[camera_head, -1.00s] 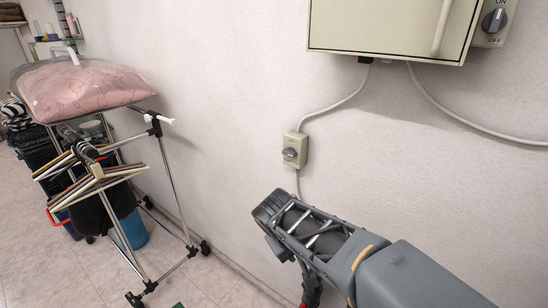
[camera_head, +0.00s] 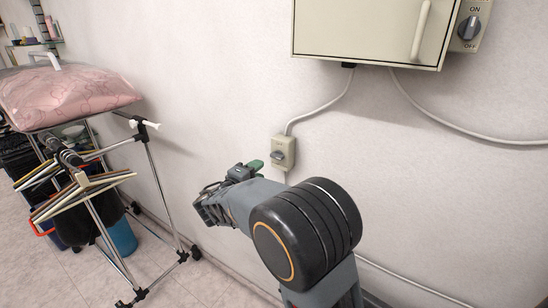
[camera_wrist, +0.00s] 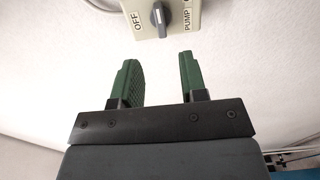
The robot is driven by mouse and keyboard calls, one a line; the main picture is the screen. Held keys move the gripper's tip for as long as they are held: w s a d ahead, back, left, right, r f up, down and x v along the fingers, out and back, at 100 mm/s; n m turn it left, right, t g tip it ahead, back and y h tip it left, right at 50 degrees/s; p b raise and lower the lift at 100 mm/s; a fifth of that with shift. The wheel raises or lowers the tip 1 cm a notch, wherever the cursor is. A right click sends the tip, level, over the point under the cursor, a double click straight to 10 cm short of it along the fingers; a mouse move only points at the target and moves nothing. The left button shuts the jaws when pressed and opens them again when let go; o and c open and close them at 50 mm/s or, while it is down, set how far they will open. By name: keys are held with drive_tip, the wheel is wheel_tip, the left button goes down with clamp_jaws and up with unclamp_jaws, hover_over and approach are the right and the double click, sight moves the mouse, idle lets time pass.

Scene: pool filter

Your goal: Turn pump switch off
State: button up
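The words OFF and PUMP are readable beside the knob. My gripper (camera_wrist: 157,58) is open and empty, its two green fingers apart and pointing toward the knob. In the head view my gripper (camera_head: 255,166) is just left of and below the box. I see no contact with the knob.
A large cream cabinet (camera_head: 365,32) hangs above right, with another ON/OFF switch (camera_head: 468,28) beside it. A cable (camera_head: 325,108) runs from the cabinet to the small box. A metal rack (camera_head: 155,180) with hangers (camera_head: 85,185) and a pink bag (camera_head: 65,98) stands left.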

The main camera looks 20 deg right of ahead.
sight(275, 158)
drive_tip(key=p+x, duration=0.2)
drive_tip(key=x, duration=0.7)
drive_tip(key=shift+w+d, duration=0.1)
drive_tip(key=shift+d, duration=0.1)
clamp_jaws()
